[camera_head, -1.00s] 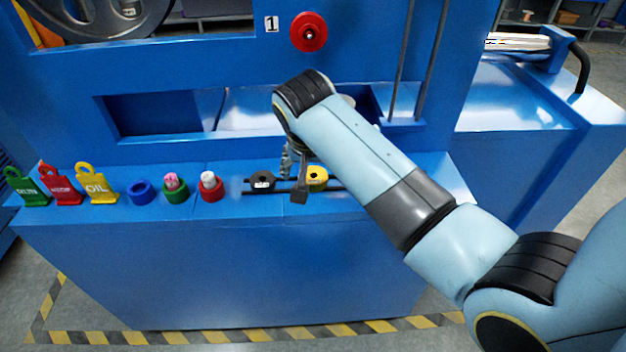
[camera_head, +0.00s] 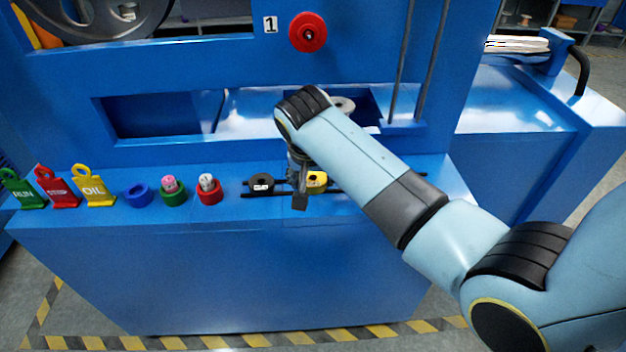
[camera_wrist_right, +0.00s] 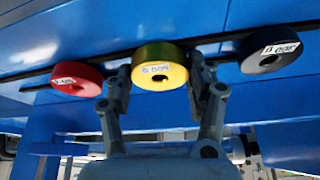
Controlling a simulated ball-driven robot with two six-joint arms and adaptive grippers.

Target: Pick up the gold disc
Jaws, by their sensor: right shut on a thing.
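The gold disc (camera_head: 317,180) is a small yellow ring with a white label, on the dark rail of the blue machine's ledge. In the right wrist view, the gold disc (camera_wrist_right: 161,70) sits between the two fingers, its label reading about 0.004. My right gripper (camera_head: 302,190) reaches down from above and is shut on the disc, partly covering it in the head view. The right gripper (camera_wrist_right: 162,88) also shows in the wrist view, with a finger on each side of the disc. I cannot tell any gap between disc and rail. My left gripper is out of view.
A black disc (camera_head: 261,184) sits close by on the rail; a red disc (camera_wrist_right: 77,79) is on the gold disc's other side. Blue, green and red rings (camera_head: 173,192) and coloured tags (camera_head: 94,186) stand along the ledge. A red knob (camera_head: 308,32) is above.

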